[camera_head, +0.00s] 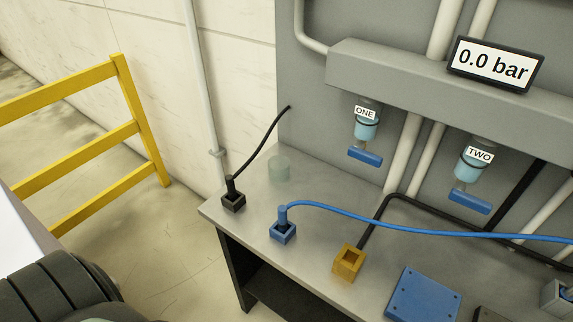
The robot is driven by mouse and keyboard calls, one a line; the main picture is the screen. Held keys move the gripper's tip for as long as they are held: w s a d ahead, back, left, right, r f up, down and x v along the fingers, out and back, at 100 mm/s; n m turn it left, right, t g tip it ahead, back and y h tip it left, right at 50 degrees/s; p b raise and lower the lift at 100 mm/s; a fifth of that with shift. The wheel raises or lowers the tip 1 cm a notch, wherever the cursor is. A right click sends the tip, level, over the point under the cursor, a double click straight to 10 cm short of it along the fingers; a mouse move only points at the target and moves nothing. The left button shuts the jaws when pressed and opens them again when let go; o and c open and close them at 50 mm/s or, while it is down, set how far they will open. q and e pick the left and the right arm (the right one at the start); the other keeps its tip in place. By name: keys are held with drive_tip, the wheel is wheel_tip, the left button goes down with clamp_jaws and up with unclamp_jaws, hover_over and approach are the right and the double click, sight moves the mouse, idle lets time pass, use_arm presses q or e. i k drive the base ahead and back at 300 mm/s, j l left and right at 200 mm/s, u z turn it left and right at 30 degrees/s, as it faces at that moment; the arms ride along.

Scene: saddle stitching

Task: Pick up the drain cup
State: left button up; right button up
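A small translucent, pale greenish cup (279,169), which looks like the drain cup, stands upright on the grey bench top (325,200) near its back left corner, close to the wall panel. Nothing touches it that I can see. What it holds, if anything, cannot be made out. A dark ribbed part of my own body shows at the lower left, well away from the cup. Neither of my grippers is in view.
Bowls labelled ONE (366,128) and TWO (473,164) hang above blue handles. A yellow railing (130,115) stands left.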

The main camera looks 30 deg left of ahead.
sight(278, 166)
drive_tip(key=i+j, duration=0.1)
drive_tip(key=j, duration=0.3)
drive_tip(key=i+j, duration=0.1)
drive_tip(key=j, duration=0.35)
drive_tip(key=i+j, duration=0.1)
drive_tip(key=j, duration=0.3)
drive_tip(key=i+j, duration=0.1)
drive_tip(key=j, duration=0.35)
drive_tip(key=i+j+z, duration=0.1)
drive_tip(key=j, duration=0.3)
